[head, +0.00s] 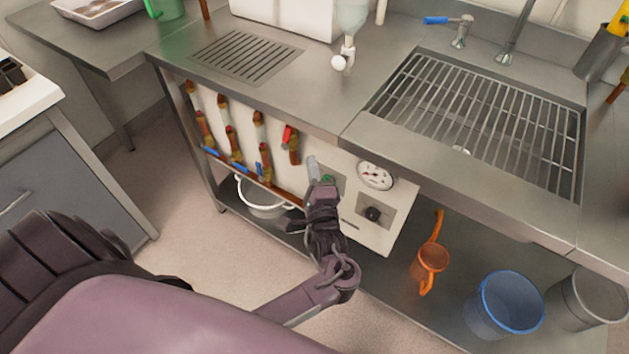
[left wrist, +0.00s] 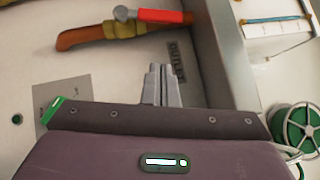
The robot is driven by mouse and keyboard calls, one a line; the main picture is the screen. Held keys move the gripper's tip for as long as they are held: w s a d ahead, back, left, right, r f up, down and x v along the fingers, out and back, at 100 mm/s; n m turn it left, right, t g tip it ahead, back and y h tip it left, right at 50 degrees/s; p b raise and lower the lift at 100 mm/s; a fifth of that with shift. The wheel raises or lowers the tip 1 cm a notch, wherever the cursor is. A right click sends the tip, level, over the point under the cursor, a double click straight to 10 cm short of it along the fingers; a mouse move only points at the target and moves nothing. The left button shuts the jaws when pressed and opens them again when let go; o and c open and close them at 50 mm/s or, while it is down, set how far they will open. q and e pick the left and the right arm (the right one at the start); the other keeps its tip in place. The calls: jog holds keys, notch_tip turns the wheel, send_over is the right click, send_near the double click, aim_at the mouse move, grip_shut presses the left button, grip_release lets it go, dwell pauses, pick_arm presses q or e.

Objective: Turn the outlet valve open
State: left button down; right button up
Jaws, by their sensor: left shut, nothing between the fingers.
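The outlet valve has a red lever (head: 288,136) on a short brown pipe with brass fittings, on the white panel under the counter. In the left wrist view the red lever (left wrist: 165,16) runs roughly along the pipe, with a grey hub at its left end. An OUTLET label (left wrist: 177,62) is on the panel beside it. My left gripper (head: 312,164) is in front of the panel, just right of and below the lever in the head view. Its fingers (left wrist: 160,70) are shut and empty, apart from the lever. My right gripper is out of view.
Several brass-fitted valves and a blue-handled pipe (head: 232,161) lie left of the lever. A gauge (head: 375,174) and a black knob (head: 373,214) sit to its right. The counter edge overhangs above.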

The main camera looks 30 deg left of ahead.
aim_at(290, 135)
pick_arm(q)
jog(key=w+a+r, duration=0.1)
jog(key=w+a, duration=0.1)
jog(key=a, duration=0.3)
jog(key=shift+w+a+r+p, duration=0.25)
jog(key=shift+w+a+p, duration=0.05)
jog(key=shift+a+p, duration=0.1)
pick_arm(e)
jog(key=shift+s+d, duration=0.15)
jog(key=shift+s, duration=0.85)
